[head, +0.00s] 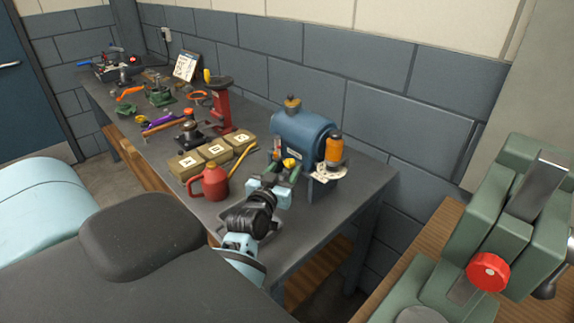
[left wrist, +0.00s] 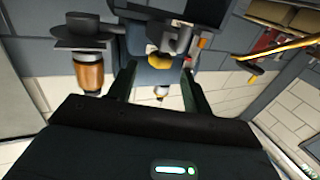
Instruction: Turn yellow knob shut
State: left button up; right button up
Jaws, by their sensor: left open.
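The yellow knob (head: 289,163) is on the near side of a blue rounded casing (head: 298,131) at the right part of the bench. In the left wrist view the yellow knob (left wrist: 159,61) appears between the tips of my fingers, near the middle. My left gripper (head: 284,173) is open and points at the knob from the front. In the left wrist view its two green fingers (left wrist: 159,80) stand either side of the knob. I cannot tell whether they touch it. My right gripper is in neither view.
An orange-brown cylinder (head: 334,147) stands on the casing's right side. A green machine with a red knob (head: 488,272) stands far right. Bare bench top (head: 357,192) shows right of the casing.

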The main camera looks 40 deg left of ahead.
aim_at(288, 165)
pick_arm(q)
jog(key=shift+x, duration=1.95)
jog(key=c, duration=1)
jog(key=shift+o, duration=0.2)
